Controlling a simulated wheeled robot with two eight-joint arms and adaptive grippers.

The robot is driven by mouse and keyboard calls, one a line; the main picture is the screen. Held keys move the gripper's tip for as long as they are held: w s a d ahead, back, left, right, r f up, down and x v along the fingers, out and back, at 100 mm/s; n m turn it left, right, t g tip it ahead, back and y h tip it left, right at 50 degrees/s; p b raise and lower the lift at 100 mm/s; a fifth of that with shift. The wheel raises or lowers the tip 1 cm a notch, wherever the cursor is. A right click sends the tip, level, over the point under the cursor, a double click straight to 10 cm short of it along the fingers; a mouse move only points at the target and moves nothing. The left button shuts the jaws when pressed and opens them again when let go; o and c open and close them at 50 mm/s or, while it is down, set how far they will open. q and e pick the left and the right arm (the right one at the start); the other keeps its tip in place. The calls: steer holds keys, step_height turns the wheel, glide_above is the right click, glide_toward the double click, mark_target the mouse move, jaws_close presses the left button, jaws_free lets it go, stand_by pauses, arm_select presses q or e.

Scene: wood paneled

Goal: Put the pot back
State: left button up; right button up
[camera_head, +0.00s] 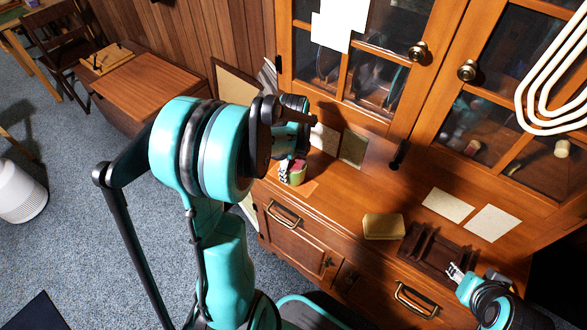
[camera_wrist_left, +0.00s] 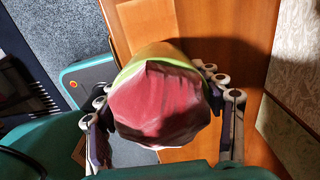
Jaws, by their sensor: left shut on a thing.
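The pot (camera_head: 297,175) has a green-yellow body and a dark pink-red top. In the left wrist view the pot (camera_wrist_left: 158,100) fills the space between the fingers of my left gripper (camera_wrist_left: 165,98). In the head view my left gripper (camera_head: 286,168) is shut on the pot at the left end of the cabinet counter. Part of the pot is hidden by the gripper. I cannot tell whether its base touches the counter. My right gripper (camera_head: 456,273) is at the lower right, near the counter's front edge, with its jaws too small to judge.
The wooden counter (camera_head: 345,205) holds a yellow block (camera_head: 383,226), a dark wooden rack (camera_head: 436,249) and paper sheets (camera_head: 448,205). Glass-doored cupboards (camera_head: 360,70) rise behind it. A brown side table (camera_head: 150,82) stands at the back left. The counter between pot and yellow block is clear.

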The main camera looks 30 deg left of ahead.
arm_select(q)
steer(key=shift+f, duration=0.25)
steer(key=o, duration=1.8)
steer(key=shift+c, duration=0.2)
steer(key=shift+r, duration=0.1)
step_height(320, 180, up, 12)
steer(key=shift+f, duration=0.1)
steer(key=s+d+n+t, duration=0.3)
steer(key=s+d+n, duration=0.2)
steer(key=d+n, duration=0.2)
steer(key=s+d+n+t, duration=0.4)
steer(key=d+n, duration=0.4)
steer(key=n, duration=0.3)
steer(key=shift+s, duration=0.4)
